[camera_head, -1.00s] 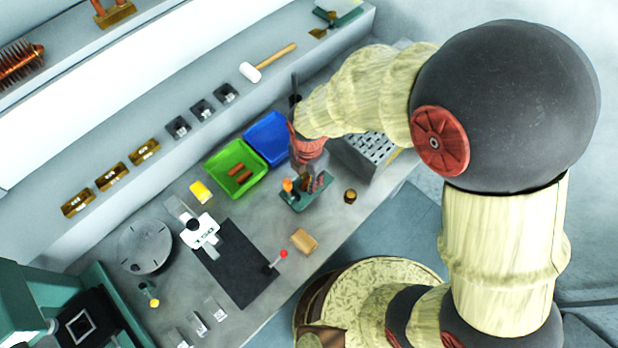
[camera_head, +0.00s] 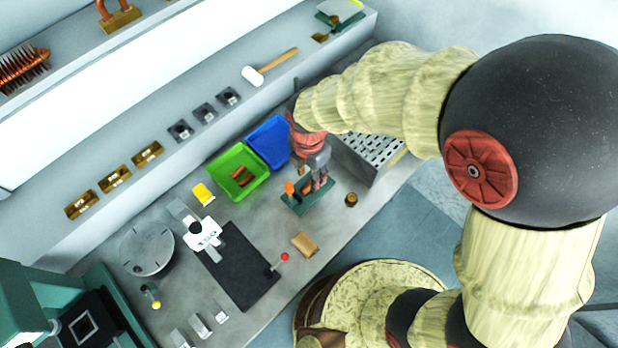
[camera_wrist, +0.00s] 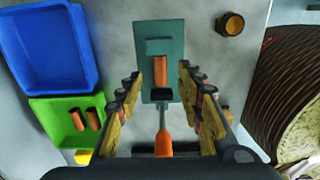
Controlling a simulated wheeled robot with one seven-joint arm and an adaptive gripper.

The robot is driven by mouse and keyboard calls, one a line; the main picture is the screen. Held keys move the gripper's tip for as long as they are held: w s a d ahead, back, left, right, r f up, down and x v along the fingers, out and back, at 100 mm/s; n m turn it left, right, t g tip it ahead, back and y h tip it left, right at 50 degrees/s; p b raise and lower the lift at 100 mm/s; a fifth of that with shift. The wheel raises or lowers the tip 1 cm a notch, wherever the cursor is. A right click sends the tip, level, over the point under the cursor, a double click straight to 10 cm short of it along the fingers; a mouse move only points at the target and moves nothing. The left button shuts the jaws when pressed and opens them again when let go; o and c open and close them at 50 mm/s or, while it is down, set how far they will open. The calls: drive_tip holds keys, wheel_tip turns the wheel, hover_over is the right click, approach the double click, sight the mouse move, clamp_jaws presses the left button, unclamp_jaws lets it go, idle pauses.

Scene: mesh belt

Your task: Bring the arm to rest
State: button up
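My gripper (camera_wrist: 160,85) is open, with its two fingers apart on either side of a green fixture plate (camera_wrist: 147,38) in the wrist view. A copper-coloured cylinder (camera_wrist: 161,71) lies on the plate, between the fingers in the picture and not held. An orange-handled lever (camera_wrist: 163,142) shows nearer the palm. In the head view my gripper (camera_head: 322,180) points down over the same green fixture (camera_head: 300,207); the exact height above it is hard to tell. My arm is bent and reaches across the right side of the bench.
A green bin (camera_head: 225,163) with copper cylinders and an empty blue bin (camera_head: 270,135) stand beside the fixture. A perforated metal box (camera_head: 365,150) is close behind my gripper. A small brass cylinder (camera_head: 351,199) and a tan block (camera_head: 305,243) stand near the bench edge.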

drive_tip(key=shift+r, duration=1.8)
drive_tip(key=shift+s+m, duration=0.1)
drive_tip(key=shift+m, duration=1.1)
drive_tip(key=s+d+r+m+t+b, duration=0.1)
drive_tip(key=s+d+r+m, duration=0.3)
drive_tip(key=d+r+m, duration=0.5)
drive_tip(key=s+d+r+m+t+b, duration=0.2)
drive_tip(key=s+d+r+m+t, duration=0.1)
drive_tip(key=d+r+m, duration=0.6)
drive_tip(key=d+m+t, duration=0.1)
drive_tip(key=d+m, duration=0.3)
drive_tip(key=m, duration=0.3)
drive_tip(key=shift+s+d+t, duration=0.2)
drive_tip(key=shift+s+t, duration=0.1)
drive_tip(key=shift+s, duration=0.1)
drive_tip(key=shift+r, duration=0.15)
